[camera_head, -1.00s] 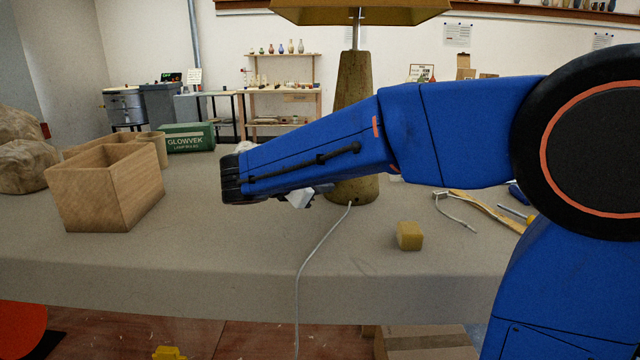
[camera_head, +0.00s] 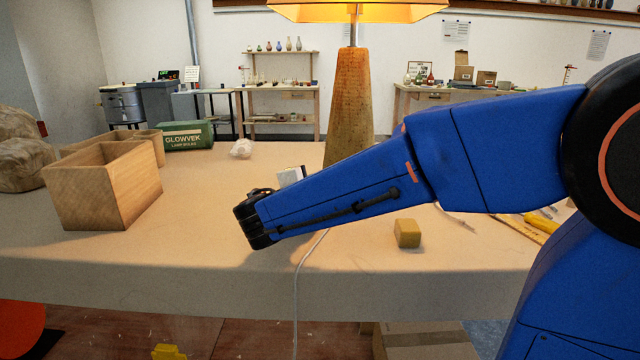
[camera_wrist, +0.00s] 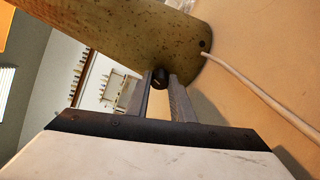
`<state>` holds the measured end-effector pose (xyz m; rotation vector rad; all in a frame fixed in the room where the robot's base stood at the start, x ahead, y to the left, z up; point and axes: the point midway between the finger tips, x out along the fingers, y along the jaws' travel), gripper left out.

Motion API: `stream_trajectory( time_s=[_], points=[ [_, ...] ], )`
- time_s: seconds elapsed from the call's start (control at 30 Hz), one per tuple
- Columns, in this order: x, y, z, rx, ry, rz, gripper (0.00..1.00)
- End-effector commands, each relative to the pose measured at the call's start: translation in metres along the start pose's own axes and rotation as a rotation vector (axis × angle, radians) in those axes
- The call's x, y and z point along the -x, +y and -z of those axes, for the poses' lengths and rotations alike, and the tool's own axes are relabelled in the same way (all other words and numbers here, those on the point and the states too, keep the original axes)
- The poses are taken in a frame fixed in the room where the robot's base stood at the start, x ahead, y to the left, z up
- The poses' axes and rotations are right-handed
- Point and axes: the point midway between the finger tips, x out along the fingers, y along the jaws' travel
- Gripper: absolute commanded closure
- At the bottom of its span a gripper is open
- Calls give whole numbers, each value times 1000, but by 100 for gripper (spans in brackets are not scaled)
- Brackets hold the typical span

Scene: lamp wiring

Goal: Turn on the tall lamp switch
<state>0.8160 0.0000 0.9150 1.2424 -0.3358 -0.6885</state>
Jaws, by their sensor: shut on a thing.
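The tall lamp stands on the table with a tapered, speckled base (camera_head: 350,105) and a shade (camera_head: 356,11) glowing warm yellow at the top edge of the head view. In the wrist view its base (camera_wrist: 130,35) slants across the top. A small black switch knob (camera_wrist: 160,78) sticks out near the foot of the base. My gripper (camera_wrist: 161,88) is shut on this knob, one finger on each side.
A white cord (camera_wrist: 255,82) leaves the lamp foot and hangs over the table's front edge. A wooden box (camera_head: 100,187), a green bulb carton (camera_head: 187,135) and a pale crumpled lump (camera_head: 241,149) stand left.

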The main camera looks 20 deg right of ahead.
Motion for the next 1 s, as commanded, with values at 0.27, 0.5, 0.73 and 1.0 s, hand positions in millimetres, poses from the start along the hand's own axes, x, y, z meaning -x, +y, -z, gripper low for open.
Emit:
stream_trajectory(
  time_s=[0.27,0.5,0.73,1.0],
  points=[
    [0,-2,0,-76,-1,-31,100],
    [0,-2,0,-91,-1,-37,100],
    [0,-2,0,-90,-2,-36,100],
    [0,-2,0,-90,-1,-37,60]
  ],
)
